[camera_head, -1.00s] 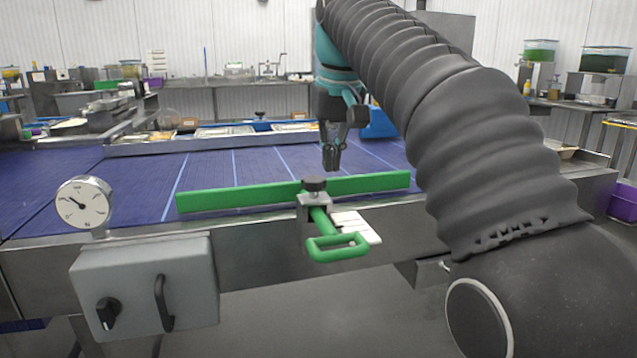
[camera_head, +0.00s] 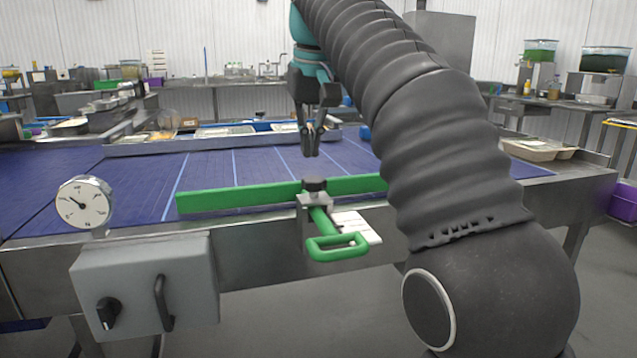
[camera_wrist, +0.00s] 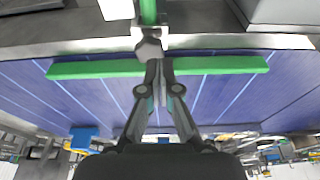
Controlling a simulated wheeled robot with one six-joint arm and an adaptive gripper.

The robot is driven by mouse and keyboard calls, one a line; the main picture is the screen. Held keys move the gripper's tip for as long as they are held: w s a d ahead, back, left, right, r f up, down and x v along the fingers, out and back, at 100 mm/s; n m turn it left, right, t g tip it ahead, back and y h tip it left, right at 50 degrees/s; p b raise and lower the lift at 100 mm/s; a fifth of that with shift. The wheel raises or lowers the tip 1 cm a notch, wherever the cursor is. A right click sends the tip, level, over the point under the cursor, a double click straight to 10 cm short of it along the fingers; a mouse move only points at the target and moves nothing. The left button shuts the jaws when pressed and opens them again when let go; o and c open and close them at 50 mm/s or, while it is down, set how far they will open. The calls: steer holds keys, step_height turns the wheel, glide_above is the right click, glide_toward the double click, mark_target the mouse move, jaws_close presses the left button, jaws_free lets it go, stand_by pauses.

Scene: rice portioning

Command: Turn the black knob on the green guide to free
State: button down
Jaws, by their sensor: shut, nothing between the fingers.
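The green guide (camera_head: 240,197) lies as a long bar across the blue belt near its front edge, with a green loop handle (camera_head: 338,247) reaching out over the front. The black knob (camera_head: 314,184) sits on top of the grey clamp (camera_head: 315,205) at the guide's middle. My gripper (camera_head: 311,153) is shut and empty, upright above and slightly beyond the knob, apart from it in the head view. In the wrist view the fingertips (camera_wrist: 159,62) overlap the guide bar (camera_wrist: 215,66) just beside the knob (camera_wrist: 150,48), whose turned position I cannot tell.
A grey control box (camera_head: 148,285) with a black switch and handle hangs at the front left, below a round gauge (camera_head: 85,203). A white card (camera_head: 357,226) lies by the guide handle. The blue belt (camera_head: 110,190) is clear on the left.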

steer(key=shift+s+d+b+x, duration=0.1)
steer(key=shift+s+b+x, duration=0.2)
steer(key=shift+x, duration=0.75)
steer(key=shift+s+d+b+x, duration=0.1)
steer(key=shift+s+b+x, duration=0.15)
steer(key=shift+x, duration=0.85)
steer(key=shift+s+b+x, duration=0.15)
steer(key=shift+b+x, duration=0.15)
steer(key=shift+x, duration=0.75)
steer(key=shift+w+d+f+p, duration=0.1)
steer(key=shift+d+p, duration=0.6)
steer(key=shift+p, duration=0.15)
steer(key=shift+w+d, duration=0.2)
steer(key=shift+d, duration=0.25)
steer(key=shift+w+d, duration=0.2)
steer(key=shift+d, duration=0.2)
steer(key=shift+s+d+f, duration=0.1)
steer(key=shift+s, duration=0.05)
glide_toward(311, 179)
steer(key=shift+s+d+f, duration=0.8)
steer(key=shift+d+f, duration=0.25)
steer(key=shift+d, duration=0.35)
steer(key=shift+a, duration=0.1)
